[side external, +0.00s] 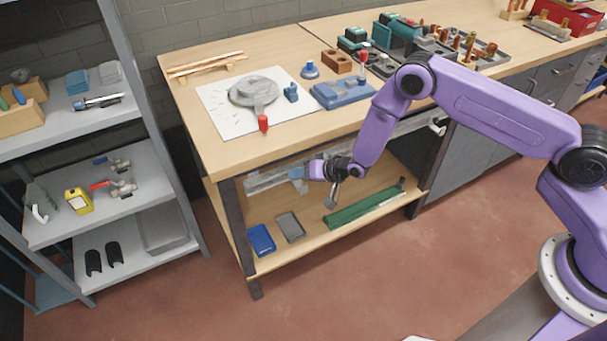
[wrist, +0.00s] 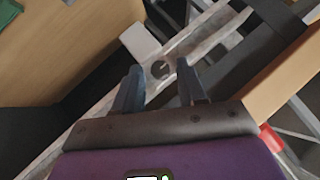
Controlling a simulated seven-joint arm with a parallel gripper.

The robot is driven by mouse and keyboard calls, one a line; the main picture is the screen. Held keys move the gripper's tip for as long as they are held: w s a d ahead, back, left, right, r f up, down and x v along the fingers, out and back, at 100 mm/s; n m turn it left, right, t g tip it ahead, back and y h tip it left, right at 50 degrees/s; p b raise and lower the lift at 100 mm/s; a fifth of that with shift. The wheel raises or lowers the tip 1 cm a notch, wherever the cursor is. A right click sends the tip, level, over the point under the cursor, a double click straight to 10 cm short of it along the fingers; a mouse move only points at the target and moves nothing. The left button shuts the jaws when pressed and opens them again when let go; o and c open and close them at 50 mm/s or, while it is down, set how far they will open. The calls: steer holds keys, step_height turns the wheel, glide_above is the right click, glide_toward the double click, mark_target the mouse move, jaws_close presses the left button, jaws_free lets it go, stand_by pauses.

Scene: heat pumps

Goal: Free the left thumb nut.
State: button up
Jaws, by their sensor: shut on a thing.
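A pale metal rail (side external: 262,180) runs along the front of the workbench, under its top. My gripper (side external: 298,173) is at the left part of this rail, its blue-grey fingers pointing at it. In the wrist view my gripper (wrist: 158,66) has its two fingers on either side of a small dark round nut (wrist: 160,70) on the rail (wrist: 188,40), and is shut on it. I take this as the left thumb nut; the side view hides it behind the fingers. A small dark-and-white part (side external: 438,127) shows at the rail's right end.
The workbench top (side external: 200,130) is above my gripper, with a white sheet and tools. The lower shelf (side external: 270,262) holds a blue tray (side external: 261,240), a grey tray (side external: 290,227) and a long green thing (side external: 350,212). A grey shelf unit stands left. The floor in front is clear.

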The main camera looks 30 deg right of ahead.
steer(key=shift+a, duration=0.1)
steer(key=shift+a+n+h, duration=0.1)
steer(key=shift+n+h, duration=0.4)
steer(key=shift+h, duration=0.6)
steer(key=shift+c, duration=0.2)
steer(key=shift+h, duration=0.3)
steer(key=shift+r+n+h, duration=0.1)
steer(key=shift+n+h, duration=0.4)
steer(key=shift+h, duration=0.1)
steer(key=shift+c, duration=0.2)
steer(key=shift+a, duration=0.1)
steer(key=shift+n+h, duration=0.3)
steer(key=shift+h, duration=0.3)
